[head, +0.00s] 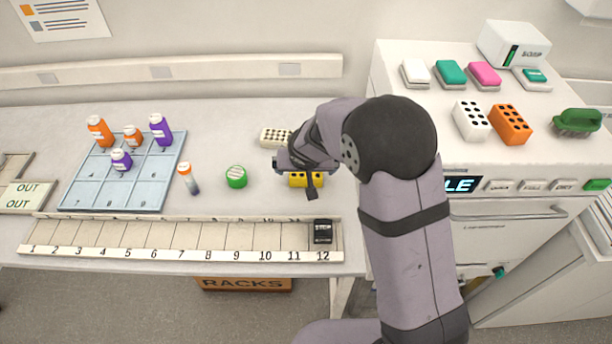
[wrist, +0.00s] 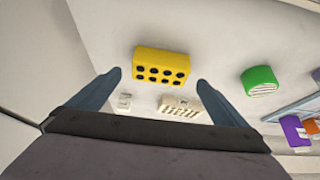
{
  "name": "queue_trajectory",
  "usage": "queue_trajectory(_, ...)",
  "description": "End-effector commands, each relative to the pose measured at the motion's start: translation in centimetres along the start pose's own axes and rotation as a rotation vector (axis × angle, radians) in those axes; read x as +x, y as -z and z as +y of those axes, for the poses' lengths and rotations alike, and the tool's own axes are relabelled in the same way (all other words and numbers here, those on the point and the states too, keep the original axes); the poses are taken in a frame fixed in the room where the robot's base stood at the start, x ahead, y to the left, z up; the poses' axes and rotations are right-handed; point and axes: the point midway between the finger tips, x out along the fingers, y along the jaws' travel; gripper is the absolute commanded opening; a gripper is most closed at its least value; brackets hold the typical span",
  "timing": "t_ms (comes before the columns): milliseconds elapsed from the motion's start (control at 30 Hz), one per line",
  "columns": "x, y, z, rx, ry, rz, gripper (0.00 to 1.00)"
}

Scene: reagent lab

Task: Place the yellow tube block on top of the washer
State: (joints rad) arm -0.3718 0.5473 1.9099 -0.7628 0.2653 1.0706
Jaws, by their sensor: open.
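The yellow tube block (head: 306,180) sits on the bench, partly hidden behind my gripper in the head view. In the wrist view the yellow tube block (wrist: 161,66) lies ahead of and between my fingertips, its dark holes showing. My gripper (wrist: 158,78) is open and empty, with a finger on each side. In the head view my gripper (head: 309,180) is low over the bench at the block. The washer (head: 505,242) is the white machine at the right, with a display and a row of buttons on its front.
On the washer top stand a white block (head: 472,120), an orange block (head: 511,124), a green brush-like item (head: 577,122) and several coloured pads. A cream block (head: 276,137) and a green cap (head: 236,177) are near my gripper. A numbered rack (head: 190,236) lines the bench front.

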Motion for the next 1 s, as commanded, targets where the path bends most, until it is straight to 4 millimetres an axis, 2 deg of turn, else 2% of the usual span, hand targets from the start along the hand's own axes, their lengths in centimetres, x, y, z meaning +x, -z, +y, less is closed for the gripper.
queue_trajectory(300, 3.5, -0.2, 0.1, -0.001, 0.001, -0.001, 0.98)
queue_trajectory(667, 4.2, -0.1, 0.1, 0.001, 0.002, 0.001, 0.98)
queue_trajectory(700, 4.2, -0.1, 0.1, 0.000, 0.002, 0.001, 0.95)
queue_trajectory(900, 4.2, -0.1, 0.1, 0.000, 0.002, 0.001, 0.50)
queue_trajectory(1000, 4.1, -0.1, 0.1, 0.001, 0.002, 0.002, 0.46)
